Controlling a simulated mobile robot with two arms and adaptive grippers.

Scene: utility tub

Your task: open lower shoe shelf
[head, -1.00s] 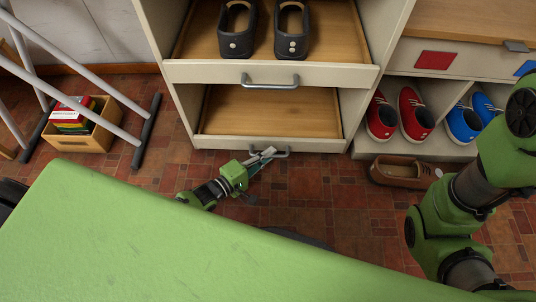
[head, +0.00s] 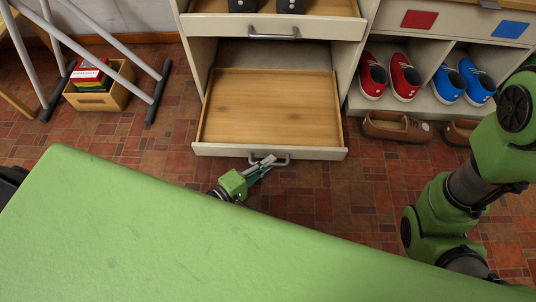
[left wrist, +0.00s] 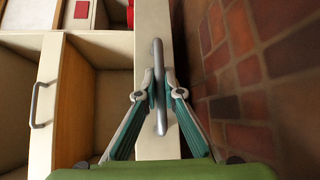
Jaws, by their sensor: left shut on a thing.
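The lower shoe shelf (head: 270,107) is a shallow wooden drawer with a cream front, pulled out of the cabinet and empty. Its grey bar handle (head: 283,161) is on the front; the handle also shows in the left wrist view (left wrist: 158,75). My left gripper (head: 264,163) is at this handle, its two fingers on either side of the bar and shut on it. It also shows in the left wrist view (left wrist: 159,90). My right arm is at the right edge of the head view; its gripper is out of view.
The upper shelf (head: 330,27) above holds black shoes. Red shoes (head: 404,77) and blue shoes (head: 448,84) stand in cubbies at right, with brown shoes (head: 396,126) on the floor before them. A wooden box (head: 98,92) and grey rack legs are at left. Tiled floor lies in front.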

